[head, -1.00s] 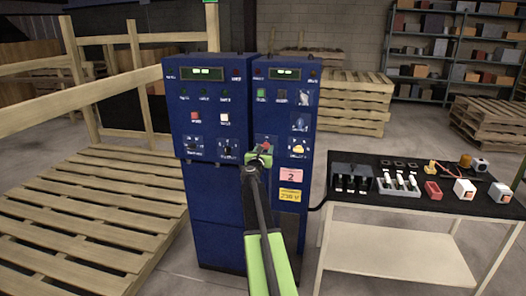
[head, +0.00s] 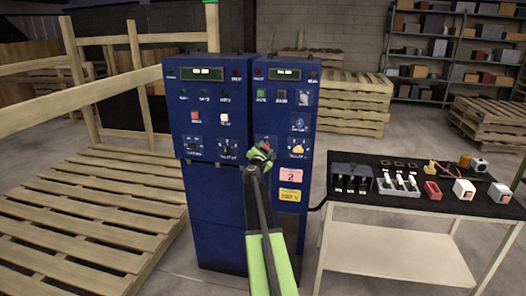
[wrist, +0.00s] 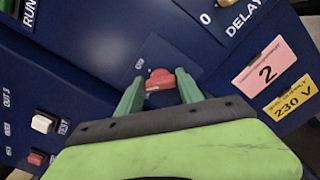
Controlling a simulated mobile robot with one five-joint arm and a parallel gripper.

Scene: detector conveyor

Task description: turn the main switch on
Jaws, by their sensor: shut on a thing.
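The main switch is a red rotary knob (wrist: 159,76) on the blue front of the right-hand cabinet (head: 290,225). My gripper (wrist: 158,84) has its two green fingers on either side of this knob and is shut on it. The head view shows my gripper (head: 261,156) rolled over at the knob, which is mostly hidden there. In the wrist view the panel looks tilted against the fingers. The marks around the knob are too small to read.
A yellow delay knob (head: 298,149) sits right of my gripper. Below are a pink label (head: 291,174) and a yellow 230 V label (head: 290,194). A second blue cabinet (head: 212,220) adjoins on the left. A bench (head: 395,235) with small parts stands at right.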

